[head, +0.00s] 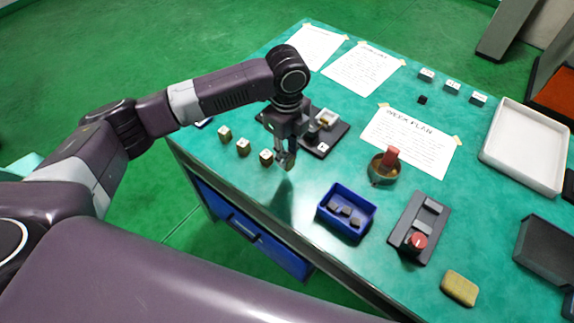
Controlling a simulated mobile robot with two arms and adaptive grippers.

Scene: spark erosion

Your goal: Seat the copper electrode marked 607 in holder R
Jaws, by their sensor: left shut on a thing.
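My left gripper (286,160) is shut on a small piece, mostly hidden by the fingers, above the table's near left part. It looks like an electrode, but no marking on it can be read. Several small blocks with pale tops and brassy sides stand in a row to its left: one at the far end (224,134), a middle one (243,147) and one closest to the gripper (266,158). A dark holder plate (334,133) with a small white label (322,147) lies just behind and right of the gripper, partly hidden by it. My right gripper is out of view.
A white tray (530,127) and paper sheets (410,140) lie farther back.

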